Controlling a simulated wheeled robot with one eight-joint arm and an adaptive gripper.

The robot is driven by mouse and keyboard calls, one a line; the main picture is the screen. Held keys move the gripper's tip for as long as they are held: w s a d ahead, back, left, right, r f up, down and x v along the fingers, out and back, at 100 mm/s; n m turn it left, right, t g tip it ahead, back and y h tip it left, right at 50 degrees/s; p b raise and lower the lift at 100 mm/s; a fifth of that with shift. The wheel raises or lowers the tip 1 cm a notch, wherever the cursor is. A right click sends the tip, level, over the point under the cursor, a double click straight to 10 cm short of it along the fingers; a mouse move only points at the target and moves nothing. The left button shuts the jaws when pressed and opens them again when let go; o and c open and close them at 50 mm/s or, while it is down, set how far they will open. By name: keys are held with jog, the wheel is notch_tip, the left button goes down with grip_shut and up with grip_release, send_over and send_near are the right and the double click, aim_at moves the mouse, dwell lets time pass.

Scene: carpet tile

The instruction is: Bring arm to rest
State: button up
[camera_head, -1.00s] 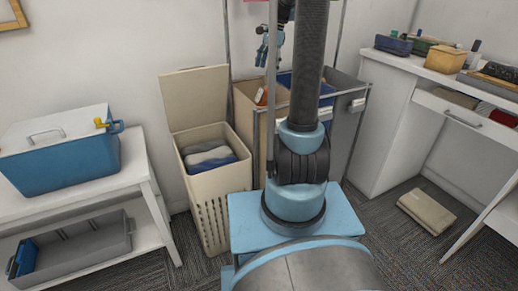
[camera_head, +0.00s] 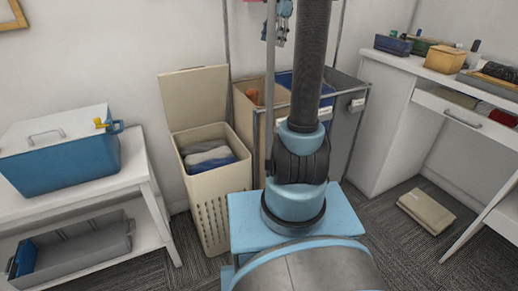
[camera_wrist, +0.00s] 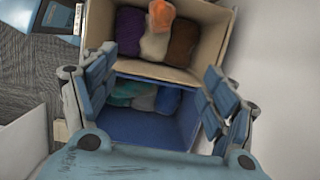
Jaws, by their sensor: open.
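My arm (camera_head: 310,70) rises from my blue base in the head view and runs up out of the top edge. A small part of my gripper (camera_head: 279,20) shows behind the arm at the top. In the wrist view my gripper (camera_wrist: 155,92) is open, its blue-padded fingers spread wide at left and right with nothing between them. It is above a blue-lined bin (camera_wrist: 150,123) holding rolled teal, grey and blue cloths.
A beige hamper (camera_head: 215,212) with its lid up stands left of the framed bins (camera_head: 350,118). A white bench at left bears a blue cooler (camera_head: 62,158). A white desk (camera_head: 395,110) stands at right, with a beige packet (camera_head: 426,212) on the carpet.

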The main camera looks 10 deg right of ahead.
jog(key=shift+d+r, duration=0.1)
jog(key=shift+r, duration=0.25)
jog(key=shift+s, duration=0.1)
